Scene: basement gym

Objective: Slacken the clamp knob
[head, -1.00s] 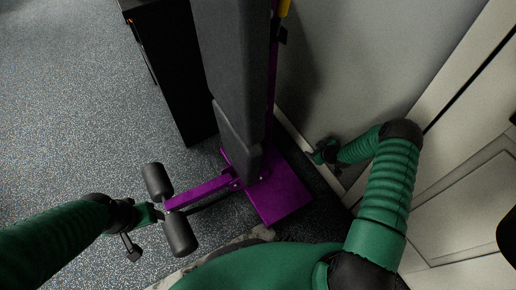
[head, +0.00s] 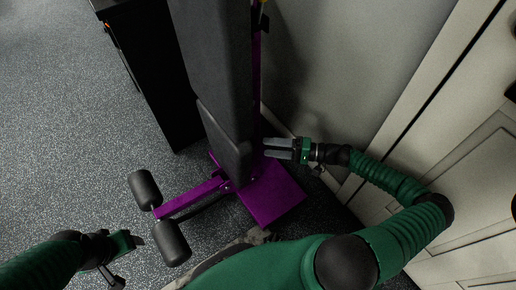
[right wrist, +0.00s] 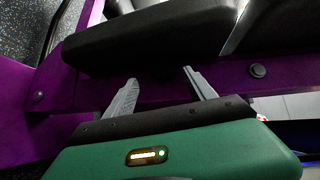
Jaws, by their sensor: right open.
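The bench has a dark pad (head: 213,70) and a purple frame (head: 268,192). A small dark knob-like part (head: 264,22) sticks out from its upright near the top. I cannot tell whether it is the clamp knob. In the right wrist view a round dark bolt or knob (right wrist: 257,70) sits on the purple beam (right wrist: 228,82). My right gripper (head: 266,148) is open and empty, beside the lower pad's right edge; its fingers (right wrist: 160,77) point at the beam under the dark pad. My left gripper (head: 138,240) is at lower left, apart from the bench; its jaws are unclear.
Two dark foam rollers (head: 172,243) stand out at the bench's lower left. A black cabinet (head: 150,85) is left of the bench. A pale wall (head: 340,70) and panelled door (head: 470,160) close off the right. Speckled floor (head: 60,130) at left is clear.

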